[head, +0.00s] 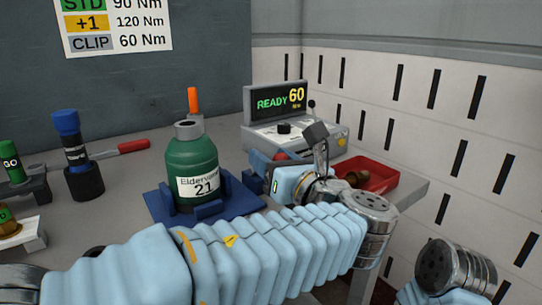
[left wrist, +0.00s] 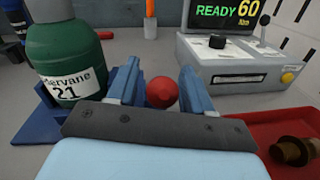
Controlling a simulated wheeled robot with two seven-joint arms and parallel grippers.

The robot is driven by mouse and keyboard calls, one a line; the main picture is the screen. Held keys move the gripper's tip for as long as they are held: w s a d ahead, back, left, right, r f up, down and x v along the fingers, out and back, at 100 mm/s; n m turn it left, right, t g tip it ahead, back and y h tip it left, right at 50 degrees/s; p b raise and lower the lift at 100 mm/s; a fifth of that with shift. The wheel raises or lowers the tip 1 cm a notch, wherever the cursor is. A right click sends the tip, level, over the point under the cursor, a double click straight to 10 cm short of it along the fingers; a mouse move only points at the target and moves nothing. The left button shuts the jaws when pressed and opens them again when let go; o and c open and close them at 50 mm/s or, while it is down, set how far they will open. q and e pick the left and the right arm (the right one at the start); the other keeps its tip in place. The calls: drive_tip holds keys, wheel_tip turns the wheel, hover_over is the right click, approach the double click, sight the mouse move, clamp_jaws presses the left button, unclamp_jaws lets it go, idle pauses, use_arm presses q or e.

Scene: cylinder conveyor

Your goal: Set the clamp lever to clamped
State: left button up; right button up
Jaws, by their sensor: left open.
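The green cylinder marked "21" (head: 192,165) stands upright in a blue clamp base (head: 160,205); it also shows in the left wrist view (left wrist: 70,50). A red ball knob (head: 280,156), seemingly the clamp lever's end, is just right of the base. In the left wrist view the knob (left wrist: 162,92) appears between the two blue fingers of my left gripper (left wrist: 160,76), with gaps on both sides. This gripper (head: 268,162) is open and empty. The lever's shaft is hidden, so I cannot tell its setting. My right gripper is out of view.
A console reading "READY 60" (head: 285,138) stands behind the left gripper, with a red tray (head: 367,176) to its right. An orange upright handle (head: 194,100) is behind the cylinder.

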use_arm(q)
drive_tip(key=shift+w+a, duration=0.25)
drive_tip(key=shift+w, duration=0.15)
drive_tip(key=shift+c, duration=0.4)
